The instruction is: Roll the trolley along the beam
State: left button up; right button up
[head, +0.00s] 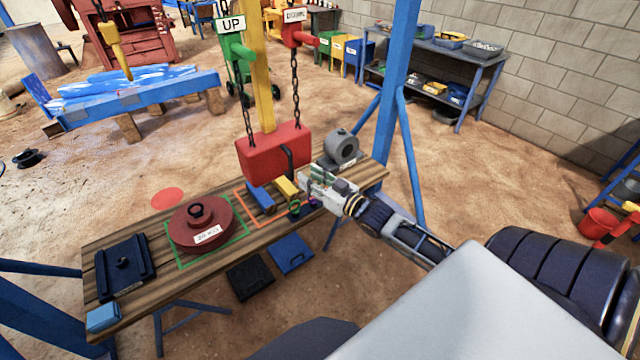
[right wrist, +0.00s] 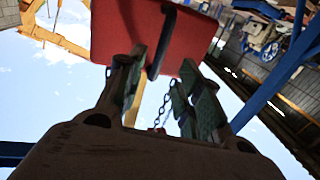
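A red block (head: 262,154) with a dark handle (head: 289,163) on its front hangs by the yellow post, above the table. Chains run up from its area to a green fitting marked UP (head: 233,42) and a red labelled fitting (head: 297,34). My right gripper (head: 305,182) is low in front of the block. In the right wrist view its green-padded fingers (right wrist: 161,75) are apart, with the dark handle (right wrist: 161,42) between or just beyond the tips; contact is unclear. The red block (right wrist: 125,35) fills the top there. I cannot clearly identify the trolley or its beam. My left gripper is out of view.
The wooden table (head: 140,300) holds a red disc (head: 190,225), a dark plate (head: 125,265), a grey round part (head: 341,147) and small blue and yellow blocks. A blue post (head: 399,80) stands behind its right end.

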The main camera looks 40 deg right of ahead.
jog(key=shift+v, duration=1.6)
